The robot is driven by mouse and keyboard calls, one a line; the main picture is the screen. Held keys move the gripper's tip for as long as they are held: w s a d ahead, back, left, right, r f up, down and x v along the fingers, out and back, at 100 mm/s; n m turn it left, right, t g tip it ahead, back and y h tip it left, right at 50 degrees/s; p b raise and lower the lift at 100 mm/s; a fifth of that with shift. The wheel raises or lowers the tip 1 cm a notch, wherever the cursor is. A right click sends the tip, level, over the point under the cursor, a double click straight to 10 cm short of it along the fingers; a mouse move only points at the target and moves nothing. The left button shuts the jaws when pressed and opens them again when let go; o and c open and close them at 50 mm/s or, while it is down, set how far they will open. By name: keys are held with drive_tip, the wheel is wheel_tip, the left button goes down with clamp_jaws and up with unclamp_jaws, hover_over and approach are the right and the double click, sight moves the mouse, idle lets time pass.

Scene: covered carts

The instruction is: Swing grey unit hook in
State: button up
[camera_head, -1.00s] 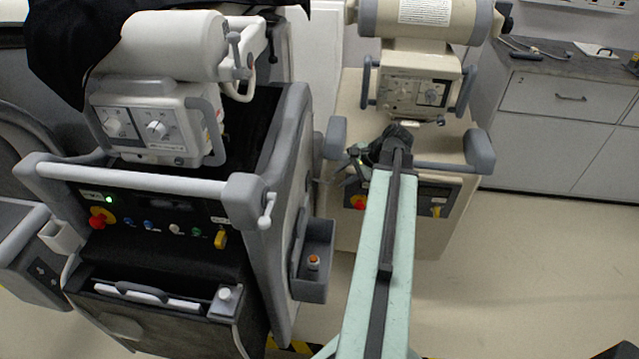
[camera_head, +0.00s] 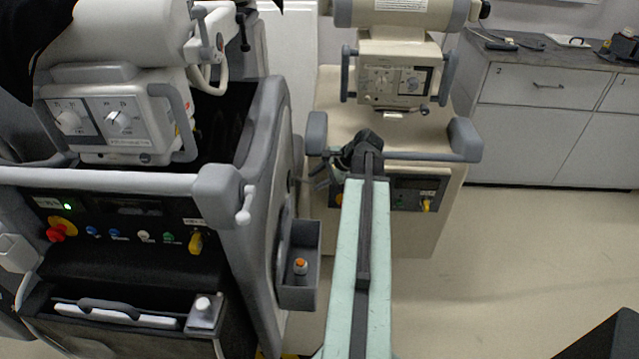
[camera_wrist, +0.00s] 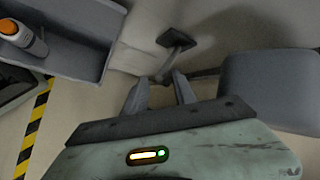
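The grey unit (camera_head: 265,150) is the large cart at left in the head view. In the wrist view a thin grey hook (camera_wrist: 177,44) stands out from a dark square plate on a pale panel. Its rod runs down toward my fingertips. My gripper (camera_wrist: 162,84) has its two fingers apart, with the rod's lower end between or just beyond the tips; I cannot tell whether they touch it. In the head view my gripper (camera_head: 318,172) is beside the grey unit's right side, small and partly hidden by my wrist.
A grey side bin (camera_head: 300,285) with an orange-capped bottle (camera_head: 300,266) hangs on the grey unit. A beige cart (camera_head: 420,225) with a grey-ended handle (camera_head: 317,133) stands close on the right; that handle end is near my gripper. Open floor lies at right, before grey cabinets (camera_head: 530,130).

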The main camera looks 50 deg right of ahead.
clamp_jaws()
idle(1.3)
